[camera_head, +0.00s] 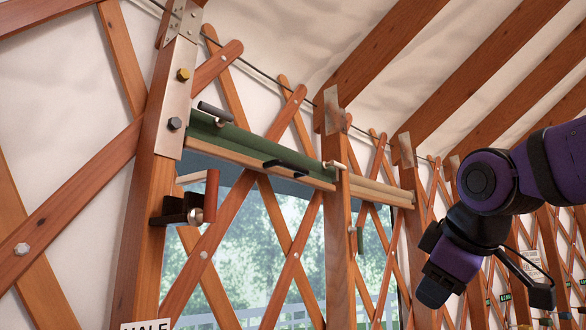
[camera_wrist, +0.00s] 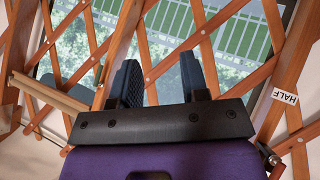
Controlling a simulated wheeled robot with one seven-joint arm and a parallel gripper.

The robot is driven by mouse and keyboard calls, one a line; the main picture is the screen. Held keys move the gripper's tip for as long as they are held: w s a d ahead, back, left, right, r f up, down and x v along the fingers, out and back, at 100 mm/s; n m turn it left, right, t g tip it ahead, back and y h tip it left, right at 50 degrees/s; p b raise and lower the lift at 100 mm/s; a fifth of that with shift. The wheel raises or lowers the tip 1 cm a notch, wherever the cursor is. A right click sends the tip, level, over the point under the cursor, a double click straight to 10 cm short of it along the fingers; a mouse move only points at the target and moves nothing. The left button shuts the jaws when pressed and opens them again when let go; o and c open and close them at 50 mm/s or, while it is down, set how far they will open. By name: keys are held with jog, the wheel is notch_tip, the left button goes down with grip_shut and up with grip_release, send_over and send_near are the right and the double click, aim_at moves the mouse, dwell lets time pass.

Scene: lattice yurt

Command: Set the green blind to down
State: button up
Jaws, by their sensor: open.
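The green blind (camera_head: 250,145) is gathered up at the top of the lattice window in the head view. A pale wooden bar (camera_head: 235,157) runs along its lower edge, with a black handle (camera_head: 285,167) at its middle. The window below is uncovered. A red-handled lever (camera_head: 211,196) on a black bracket sits on the left post; its red end also shows at the lower right of the wrist view. My gripper (camera_wrist: 160,78) is open and empty, its two dark fingers apart in front of the lattice. In the head view my arm is right of the blind, clear of it.
Crossed wooden slats (camera_head: 205,255) and a thick post (camera_head: 340,250) stand at the window. A HALF label (camera_head: 147,325) is low on the left post and shows in the wrist view (camera_wrist: 285,96). Another pale bar (camera_head: 375,190) lies right of the post.

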jog(key=w+a+r+n+t+y, duration=0.1)
jog(key=w+a+r+n, duration=0.3)
jog(key=r, duration=0.4)
jog(key=w+a+r+n+t+y, duration=0.1)
jog(key=w+a+r+n+t, duration=0.1)
jog(key=w+a+r+n, duration=0.4)
jog(key=n+t+y, duration=0.2)
jog(key=n+y, duration=0.1)
jog(key=n, duration=0.1)
send_near(294, 165)
jog(key=x, duration=1.1)
jog(key=shift+d, duration=0.1)
grip_shut()
